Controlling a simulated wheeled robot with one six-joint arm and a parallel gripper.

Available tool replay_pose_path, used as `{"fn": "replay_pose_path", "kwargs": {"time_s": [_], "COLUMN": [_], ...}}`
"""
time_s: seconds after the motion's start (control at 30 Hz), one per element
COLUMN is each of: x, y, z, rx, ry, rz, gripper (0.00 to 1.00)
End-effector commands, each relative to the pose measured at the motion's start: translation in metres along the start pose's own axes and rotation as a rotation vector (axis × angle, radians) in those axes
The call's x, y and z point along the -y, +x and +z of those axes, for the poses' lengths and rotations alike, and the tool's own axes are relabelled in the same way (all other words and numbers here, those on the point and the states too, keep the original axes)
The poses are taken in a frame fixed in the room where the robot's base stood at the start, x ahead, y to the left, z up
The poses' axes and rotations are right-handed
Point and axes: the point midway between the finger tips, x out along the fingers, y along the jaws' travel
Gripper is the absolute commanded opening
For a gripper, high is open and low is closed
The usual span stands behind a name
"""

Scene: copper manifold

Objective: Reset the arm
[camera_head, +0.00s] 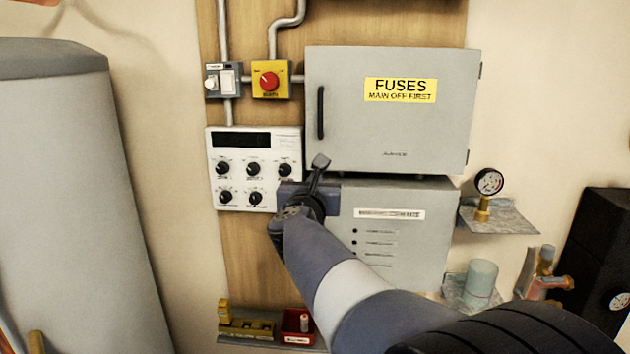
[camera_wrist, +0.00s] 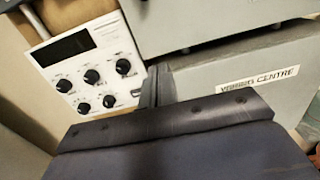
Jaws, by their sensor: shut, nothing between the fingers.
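My gripper (camera_head: 319,163) is in the middle of the head view, at the end of my raised arm. Its fingers are shut and empty. They point up in front of the lower edge of the grey fuse box (camera_head: 390,125), near its left side. In the wrist view the shut fingers (camera_wrist: 158,82) stand between the white control panel and the grey wiring centre box. I cannot tell whether the fingers touch anything. The fuse box door is shut, with a dark handle (camera_head: 321,112) above the fingertips.
The control panel (camera_head: 254,168) with several black knobs is left of my gripper. A yellow switch (camera_head: 270,80) with a red knob is above it. The wiring centre box (camera_head: 400,235) is partly behind my arm. A gauge (camera_head: 489,182) is at right, a grey cylinder (camera_head: 75,200) at left, a red bin (camera_head: 297,326) below.

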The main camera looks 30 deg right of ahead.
Motion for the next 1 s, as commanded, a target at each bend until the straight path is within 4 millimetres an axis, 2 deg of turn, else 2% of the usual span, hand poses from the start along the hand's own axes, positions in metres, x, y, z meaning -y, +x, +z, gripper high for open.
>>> {"fn": "replay_pose_path", "kwargs": {"time_s": [0.2, 0.43, 0.63, 1.0], "x": [0.000, 0.001, 0.002, 0.002], "y": [-0.036, -0.064, -0.071, -0.068], "z": [0.001, 0.001, 0.001, 0.001], "rx": [0.003, 0.002, 0.001, 0.000], "ry": [0.003, 0.001, 0.001, 0.000], "rz": [0.005, 0.002, 0.002, 0.000], "gripper": [0.00, 0.00, 0.00, 0.00]}}
